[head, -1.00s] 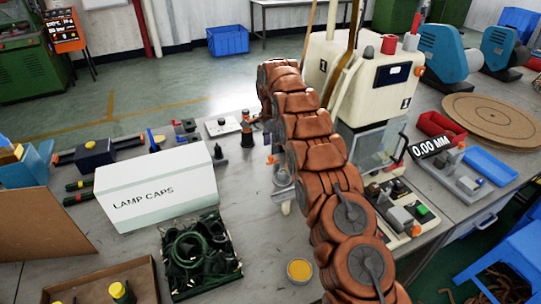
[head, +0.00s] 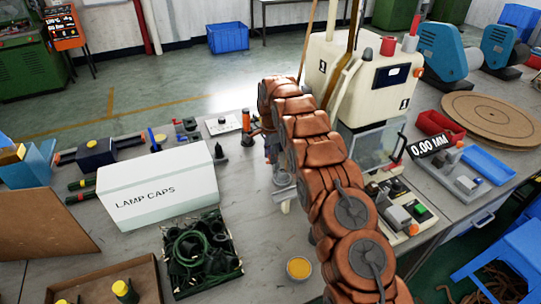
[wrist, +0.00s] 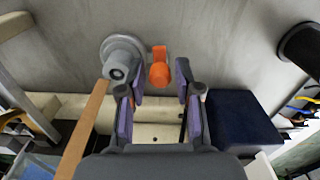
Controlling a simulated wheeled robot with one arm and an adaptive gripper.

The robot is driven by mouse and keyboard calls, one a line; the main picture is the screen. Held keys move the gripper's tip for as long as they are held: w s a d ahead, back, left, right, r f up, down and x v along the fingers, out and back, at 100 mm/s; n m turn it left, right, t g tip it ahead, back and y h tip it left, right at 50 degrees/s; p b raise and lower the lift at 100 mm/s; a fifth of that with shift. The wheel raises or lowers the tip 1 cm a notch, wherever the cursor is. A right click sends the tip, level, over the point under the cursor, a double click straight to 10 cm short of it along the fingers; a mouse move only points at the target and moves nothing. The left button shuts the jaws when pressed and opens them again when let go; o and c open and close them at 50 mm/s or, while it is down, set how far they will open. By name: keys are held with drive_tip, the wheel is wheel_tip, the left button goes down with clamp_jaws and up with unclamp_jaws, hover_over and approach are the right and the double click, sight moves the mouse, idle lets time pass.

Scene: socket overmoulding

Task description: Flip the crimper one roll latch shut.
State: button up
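In the wrist view an orange latch lever (wrist: 160,72) with a rounded end stands out from a grey wall, beside a grey round stepped part (wrist: 121,60) on its left. I take this to be the roll latch; its exact open or shut position is unclear. My gripper (wrist: 160,88) is open, with its purple-padded fingers to either side of the lever's lower end. I cannot tell whether they touch it. In the head view my arm hides the latch and most of the gripper. The cream crimper machine (head: 372,92) stands behind my arm.
A white lamp caps box (head: 160,195) and a tray of dark green parts (head: 203,268) lie left of my arm. A yellow-topped cup (head: 299,268) stands near its base. In the wrist view a dark blue block (wrist: 237,125) sits close right of the gripper.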

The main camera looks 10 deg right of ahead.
clamp_jaws()
drive_tip(key=n+b, duration=0.2)
drive_tip(key=shift+s+d+f+n+b, duration=0.1)
drive_tip(key=shift+s+f+n+b, duration=0.1)
drive_tip(key=shift+s+n+b, duration=0.15)
drive_tip(key=n+b, duration=0.1)
drive_tip(key=n, duration=0.1)
drive_tip(key=n+b, duration=0.2)
drive_tip(key=shift+s+d+r, duration=0.1)
drive_tip(key=shift+s+d, duration=0.1)
drive_tip(key=shift+d, duration=0.15)
drive_tip(key=n, duration=0.1)
drive_tip(key=n+b, duration=0.1)
drive_tip(key=n, duration=0.1)
drive_tip(key=n+b, duration=0.1)
drive_tip(key=n, duration=0.1)
drive_tip(key=shift+s+d, duration=0.25)
drive_tip(key=shift+d, duration=0.15)
drive_tip(key=n, duration=0.2)
drive_tip(key=d+n+b, duration=0.1)
drive_tip(key=n, duration=0.2)
drive_tip(key=shift+r, duration=0.1)
drive_tip(key=shift+n, duration=0.25)
